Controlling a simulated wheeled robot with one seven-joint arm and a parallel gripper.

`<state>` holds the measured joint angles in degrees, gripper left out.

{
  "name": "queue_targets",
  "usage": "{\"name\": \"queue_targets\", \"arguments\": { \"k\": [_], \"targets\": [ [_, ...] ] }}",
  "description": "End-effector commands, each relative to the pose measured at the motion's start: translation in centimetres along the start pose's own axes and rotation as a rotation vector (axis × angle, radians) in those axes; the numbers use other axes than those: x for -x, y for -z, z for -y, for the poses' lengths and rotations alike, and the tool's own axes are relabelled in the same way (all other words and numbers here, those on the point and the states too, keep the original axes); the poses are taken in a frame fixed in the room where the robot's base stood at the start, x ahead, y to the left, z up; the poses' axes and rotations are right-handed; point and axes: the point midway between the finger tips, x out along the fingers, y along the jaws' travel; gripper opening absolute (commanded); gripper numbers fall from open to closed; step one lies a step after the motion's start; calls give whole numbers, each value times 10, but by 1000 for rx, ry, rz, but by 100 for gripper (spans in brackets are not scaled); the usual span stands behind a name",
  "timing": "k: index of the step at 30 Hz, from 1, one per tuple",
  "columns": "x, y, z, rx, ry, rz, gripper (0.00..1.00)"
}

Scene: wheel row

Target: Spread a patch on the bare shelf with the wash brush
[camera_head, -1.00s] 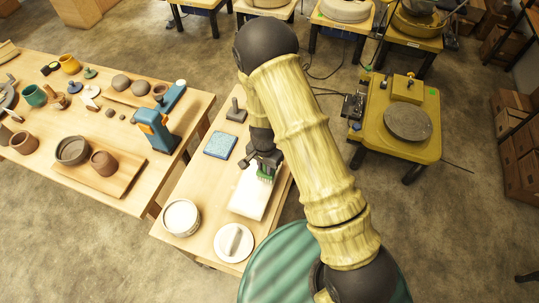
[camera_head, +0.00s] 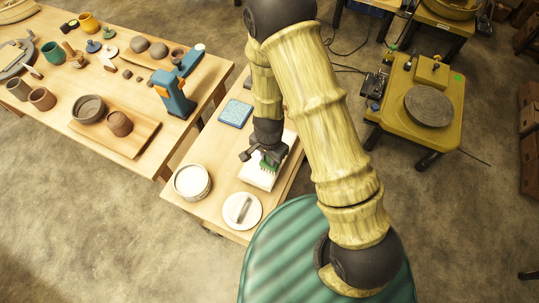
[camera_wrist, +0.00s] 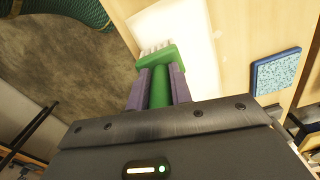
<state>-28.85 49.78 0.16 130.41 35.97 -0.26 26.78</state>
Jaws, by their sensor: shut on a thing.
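My gripper (camera_head: 264,157) is shut on the wash brush, with its purple-grey fingers on both sides of the green handle in the wrist view (camera_wrist: 158,84). The brush has a green head (camera_wrist: 160,58) and short white bristles (camera_wrist: 153,46); its green also shows in the head view (camera_head: 272,163). The bare shelf is a pale white slab (camera_head: 257,178) on the small table, partly hidden by my gripper and arm. In the wrist view the bristles are over the shelf (camera_wrist: 185,25), close to one edge. I cannot tell whether they touch it.
A white tub (camera_head: 192,182) and a round white disc with a grey bar (camera_head: 241,210) stand near the shelf's near end. A blue speckled block (camera_head: 236,113) lies beyond it.

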Motion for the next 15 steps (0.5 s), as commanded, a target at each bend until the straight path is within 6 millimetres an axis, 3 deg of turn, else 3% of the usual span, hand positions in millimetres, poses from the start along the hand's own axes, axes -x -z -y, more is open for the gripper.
{"name": "queue_targets", "arguments": {
  "k": [7,15],
  "targets": [
    [-16,0,0,0,-1,1,0],
    [-17,0,0,0,0,0,0]
  ]
}}
